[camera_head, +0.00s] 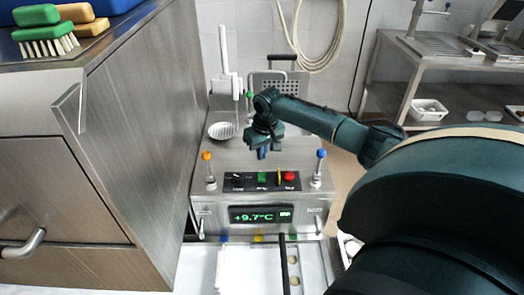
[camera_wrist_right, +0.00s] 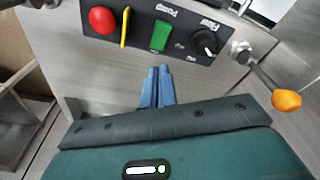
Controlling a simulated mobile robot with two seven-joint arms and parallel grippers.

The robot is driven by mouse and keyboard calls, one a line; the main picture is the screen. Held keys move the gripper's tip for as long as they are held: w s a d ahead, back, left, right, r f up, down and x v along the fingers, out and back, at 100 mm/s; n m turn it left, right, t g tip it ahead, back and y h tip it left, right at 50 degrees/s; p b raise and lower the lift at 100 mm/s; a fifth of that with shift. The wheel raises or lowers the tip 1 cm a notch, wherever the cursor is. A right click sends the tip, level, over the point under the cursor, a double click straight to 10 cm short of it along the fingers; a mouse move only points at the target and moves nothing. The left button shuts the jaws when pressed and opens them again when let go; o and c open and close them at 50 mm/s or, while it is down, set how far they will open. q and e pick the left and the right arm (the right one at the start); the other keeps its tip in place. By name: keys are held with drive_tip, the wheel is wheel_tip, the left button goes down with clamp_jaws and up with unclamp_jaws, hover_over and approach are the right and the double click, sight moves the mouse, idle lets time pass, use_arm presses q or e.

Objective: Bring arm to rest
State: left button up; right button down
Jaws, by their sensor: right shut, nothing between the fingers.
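My right arm comes in from the right of the head view and reaches over a steel machine. Its gripper (camera_head: 262,153) points down above the back of the machine's control panel. In the right wrist view the two blue fingertips (camera_wrist_right: 157,87) are together with nothing between them. They are near the panel with the red button (camera_wrist_right: 102,20), the green switch (camera_wrist_right: 161,36), a yellow lever and a black knob (camera_wrist_right: 206,42); I cannot tell whether they touch the machine. My left gripper is not in view.
The steel machine (camera_head: 216,222) shows +9.7°C and has orange-tipped (camera_head: 207,156) and blue-tipped (camera_head: 322,154) levers. A tall steel cabinet (camera_head: 140,120) with brushes on top (camera_head: 45,45) stands at left. A shelf rack (camera_head: 440,70) stands at back right. A white tray lies in front.

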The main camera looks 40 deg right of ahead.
idle(0.3)
